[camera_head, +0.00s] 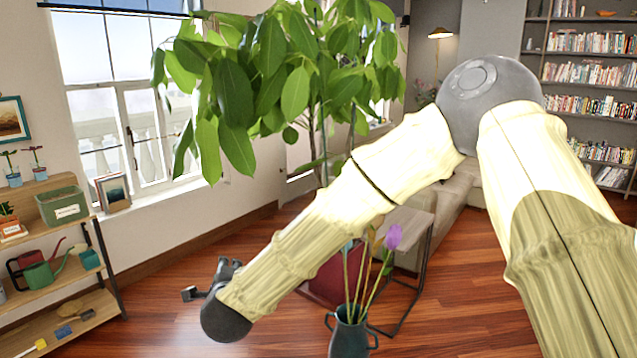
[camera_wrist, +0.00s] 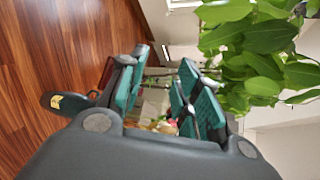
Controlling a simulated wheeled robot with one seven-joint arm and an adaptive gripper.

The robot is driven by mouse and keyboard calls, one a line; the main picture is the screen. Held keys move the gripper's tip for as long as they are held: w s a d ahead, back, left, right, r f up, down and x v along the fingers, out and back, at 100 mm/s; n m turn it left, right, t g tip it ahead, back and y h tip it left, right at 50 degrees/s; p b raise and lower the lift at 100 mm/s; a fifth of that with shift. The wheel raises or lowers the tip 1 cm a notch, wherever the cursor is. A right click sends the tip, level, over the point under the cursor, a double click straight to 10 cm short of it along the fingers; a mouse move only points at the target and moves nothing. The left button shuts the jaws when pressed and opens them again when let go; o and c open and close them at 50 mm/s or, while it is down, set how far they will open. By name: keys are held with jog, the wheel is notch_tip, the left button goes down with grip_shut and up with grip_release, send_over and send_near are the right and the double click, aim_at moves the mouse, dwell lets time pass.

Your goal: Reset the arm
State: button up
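My arm reaches across the head view from the right, bent at a grey elbow joint, with its forearm slanting down to the left. My gripper (camera_head: 205,285) is at the lower left end of it, small and partly hidden by the wrist. In the wrist view, my gripper (camera_wrist: 166,62) shows two dark fingers with teal pads standing apart. I see no held object between them, only background. It is in the air, left of the dark teal vase (camera_head: 350,337) and right of the wooden shelf unit (camera_head: 62,258).
A large leafy plant (camera_head: 290,70) stands behind the arm and also fills the upper right of the wrist view (camera_wrist: 258,45). A purple flower (camera_head: 393,236) rises from the vase near the forearm. A side table (camera_head: 412,222) and sofa stand behind. Wooden floor (camera_head: 165,310) is open at lower left.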

jog(key=s+d+f+n+g+h, duration=0.15)
jog(key=s+d+f+n, duration=0.3)
jog(key=d+f, duration=0.5)
jog(key=s+d+f+n+g, duration=0.3)
jog(key=s+d+f, duration=0.3)
jog(key=f, duration=0.7)
jog(key=s+d+f+n+g, duration=0.3)
jog(key=s+d+f, duration=0.3)
jog(key=f, duration=0.6)
jog(key=s+d+f+n+g+h, duration=0.1)
jog(key=s+d+f+n+g, duration=0.2)
jog(key=s+d, duration=0.8)
jog(key=s+d+f+n+g+h, duration=0.1)
jog(key=s+d+f+n+g, duration=0.2)
jog(key=s+d+f, duration=0.4)
jog(key=s+d+n, duration=0.1)
jog(key=s+d, duration=0.3)
jog(key=s, duration=0.4)
jog(key=shift+s+d+f+n+h, duration=0.3)
jog(key=shift+d+f+n+h, duration=0.05)
jog(key=shift+f, duration=0.05)
jog(key=shift+g, duration=0.25)
dwell(0.5)
